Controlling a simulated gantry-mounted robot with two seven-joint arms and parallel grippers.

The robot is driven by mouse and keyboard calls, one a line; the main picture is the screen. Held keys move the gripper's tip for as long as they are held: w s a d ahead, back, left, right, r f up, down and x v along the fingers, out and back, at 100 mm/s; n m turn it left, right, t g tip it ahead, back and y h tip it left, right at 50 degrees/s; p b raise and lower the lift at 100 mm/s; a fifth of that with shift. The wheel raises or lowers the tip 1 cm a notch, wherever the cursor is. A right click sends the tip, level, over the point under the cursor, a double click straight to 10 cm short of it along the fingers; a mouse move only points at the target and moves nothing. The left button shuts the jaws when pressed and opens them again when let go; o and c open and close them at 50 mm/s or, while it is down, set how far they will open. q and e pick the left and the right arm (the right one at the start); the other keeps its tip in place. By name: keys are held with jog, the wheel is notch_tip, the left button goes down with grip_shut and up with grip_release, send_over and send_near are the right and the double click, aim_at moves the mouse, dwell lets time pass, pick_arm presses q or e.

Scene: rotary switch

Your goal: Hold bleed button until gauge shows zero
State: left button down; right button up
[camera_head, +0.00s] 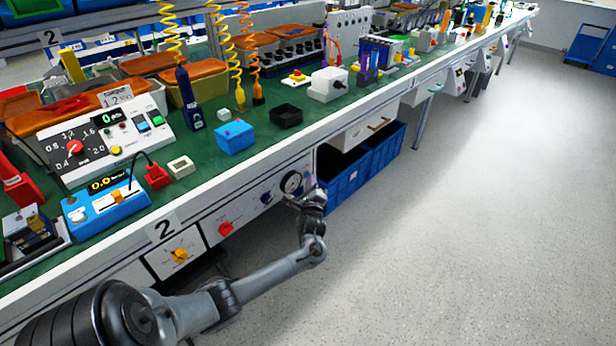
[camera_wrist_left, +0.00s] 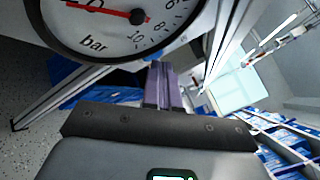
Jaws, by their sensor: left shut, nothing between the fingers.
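The round white gauge (camera_head: 291,182) sits on the front panel under the bench edge. In the left wrist view, part of its dial (camera_wrist_left: 110,28) fills the top, with "bar", a red needle and the figures 6, 8 and 10; the dial is cut off, so I cannot tell the reading. My left gripper (camera_head: 308,190) is just right of the gauge in the head view. Its fingers (camera_wrist_left: 165,85) are shut and empty. I cannot pick out the bleed button, nor tell whether the fingertips touch anything. My right gripper is out of view.
Blue bins (camera_head: 350,181) stand under the bench, behind my gripper. The bench top is crowded with devices. The floor (camera_head: 450,220) at right is clear.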

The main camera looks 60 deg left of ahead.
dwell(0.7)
pick_arm(q)
jog(key=shift+d, duration=0.15)
jog(key=shift+w+d+p, duration=0.2)
jog(key=shift+d+p, duration=0.45)
jog(key=d, duration=0.1)
jog(key=w+d+p, duration=0.1)
jog(key=d, duration=0.1)
jog(key=d+p, duration=0.1)
jog(key=shift+w+d, duration=0.25)
jog(key=shift+d, duration=0.1)
dwell(0.4)
